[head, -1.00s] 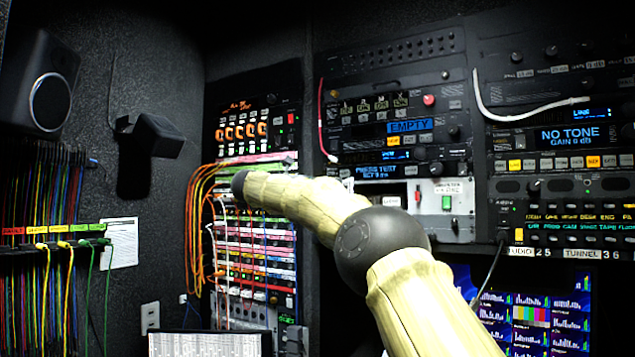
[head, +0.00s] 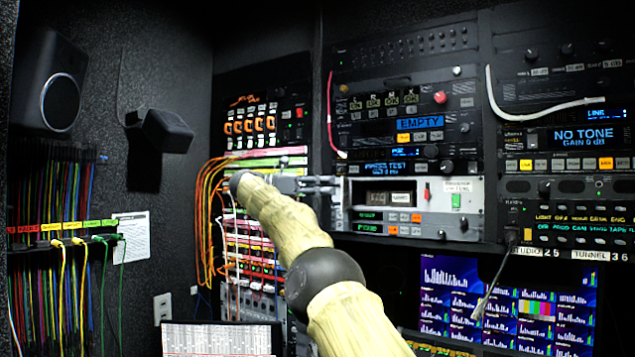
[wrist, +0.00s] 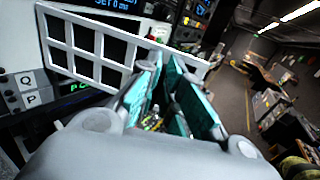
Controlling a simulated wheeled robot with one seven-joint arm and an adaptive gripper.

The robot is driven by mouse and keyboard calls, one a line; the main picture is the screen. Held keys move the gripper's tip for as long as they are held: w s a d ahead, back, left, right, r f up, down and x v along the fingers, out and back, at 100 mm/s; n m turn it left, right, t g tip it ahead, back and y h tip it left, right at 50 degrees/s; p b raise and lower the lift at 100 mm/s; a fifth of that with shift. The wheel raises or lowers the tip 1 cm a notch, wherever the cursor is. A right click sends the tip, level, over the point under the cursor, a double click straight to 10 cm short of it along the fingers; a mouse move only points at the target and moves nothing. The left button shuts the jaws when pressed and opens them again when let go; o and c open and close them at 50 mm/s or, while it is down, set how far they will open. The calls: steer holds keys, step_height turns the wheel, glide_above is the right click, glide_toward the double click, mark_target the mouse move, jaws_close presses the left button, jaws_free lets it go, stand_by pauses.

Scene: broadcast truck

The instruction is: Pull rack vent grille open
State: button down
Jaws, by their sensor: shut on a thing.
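The vent grille (wrist: 62,62) is a white frame with rows of dark rectangular openings. In the wrist view it slants from the upper left to behind my fingers. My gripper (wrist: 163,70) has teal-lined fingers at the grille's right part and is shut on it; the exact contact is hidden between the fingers. In the head view my gripper (head: 330,185) points right, at the left side of the white-faced rack unit (head: 470,195). The grille cannot be clearly made out there.
Orange patch cables (head: 203,215) hang left of my arm. Rack panels with knobs and a white cable (head: 540,110) fill the right. A monitor (head: 450,290) sits below. A black speaker (head: 52,85) hangs at left. The wrist view shows an open aisle (wrist: 235,95) at right.

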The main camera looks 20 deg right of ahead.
steer(key=shift+w+d+r, duration=0.1)
steer(key=shift+w+d, duration=0.05)
steer(key=shift+d, duration=0.05)
stand_by(0.4)
steer(key=c, duration=2)
jaws_free()
steer(key=o, duration=0.4)
steer(key=shift+w+d, duration=0.2)
steer(key=shift+o, duration=0.2)
steer(key=shift+w+d+f, duration=0.15)
steer(key=shift+d+f, duration=0.1)
steer(key=shift+f, duration=0.1)
steer(key=shift+a, duration=0.35)
steer(key=shift+f, duration=0.1)
